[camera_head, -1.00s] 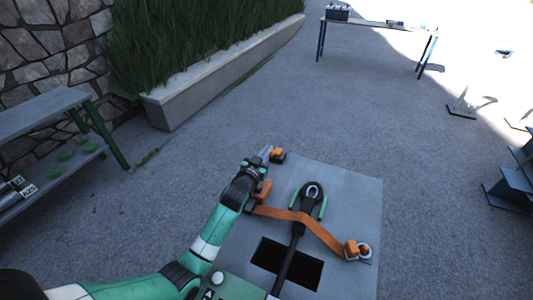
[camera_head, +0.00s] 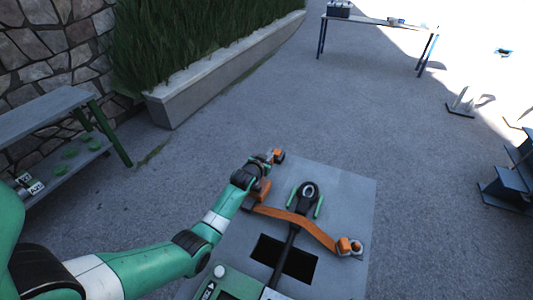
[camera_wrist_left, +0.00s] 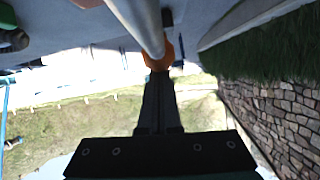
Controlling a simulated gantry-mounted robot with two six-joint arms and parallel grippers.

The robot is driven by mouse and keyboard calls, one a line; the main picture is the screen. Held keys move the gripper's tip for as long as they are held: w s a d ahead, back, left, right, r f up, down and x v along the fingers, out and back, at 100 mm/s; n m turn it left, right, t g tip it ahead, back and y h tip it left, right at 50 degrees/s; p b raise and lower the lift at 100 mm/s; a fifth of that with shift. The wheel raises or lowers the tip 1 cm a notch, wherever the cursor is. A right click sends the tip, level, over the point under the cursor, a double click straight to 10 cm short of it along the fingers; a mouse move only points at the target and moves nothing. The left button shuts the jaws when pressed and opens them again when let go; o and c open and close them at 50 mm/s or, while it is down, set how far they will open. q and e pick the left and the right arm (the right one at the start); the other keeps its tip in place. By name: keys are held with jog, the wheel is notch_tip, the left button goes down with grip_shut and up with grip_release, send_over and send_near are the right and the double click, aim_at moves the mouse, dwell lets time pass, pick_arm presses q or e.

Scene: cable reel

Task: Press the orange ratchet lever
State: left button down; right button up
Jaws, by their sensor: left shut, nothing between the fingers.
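My left gripper (camera_head: 267,158) is shut with nothing between its fingers, at the far left corner of a grey plate (camera_head: 345,195). An orange and black end piece (camera_head: 279,156), perhaps the lever's tip, is right at the fingertips; touching or apart, I cannot tell. Another orange part (camera_head: 263,188) is partly hidden by my left wrist. In the left wrist view, the closed dark fingers (camera_wrist_left: 157,85) point at a rounded orange part (camera_wrist_left: 158,58), with a pale metal bar (camera_wrist_left: 137,20) running to it. My right gripper is not in view.
An orange strap (camera_head: 300,219) crosses the plate to an orange and silver fitting (camera_head: 346,246). A black fixture (camera_head: 308,193) with green side bars stands between. A concrete planter (camera_head: 225,75), low shelf (camera_head: 65,140) and table (camera_head: 375,22) stand farther off, with open paving between.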

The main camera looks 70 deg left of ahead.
pick_arm(q)
notch_tip(320, 180, up, 5)
jog(key=p, duration=0.3)
jog(key=shift+w+d+p, duration=0.15)
jog(key=shift+p, duration=0.25)
jog(key=p+v, duration=0.3)
jog(key=v, duration=0.6)
jog(key=shift+f, duration=0.25)
jog(key=shift+d, duration=0.1)
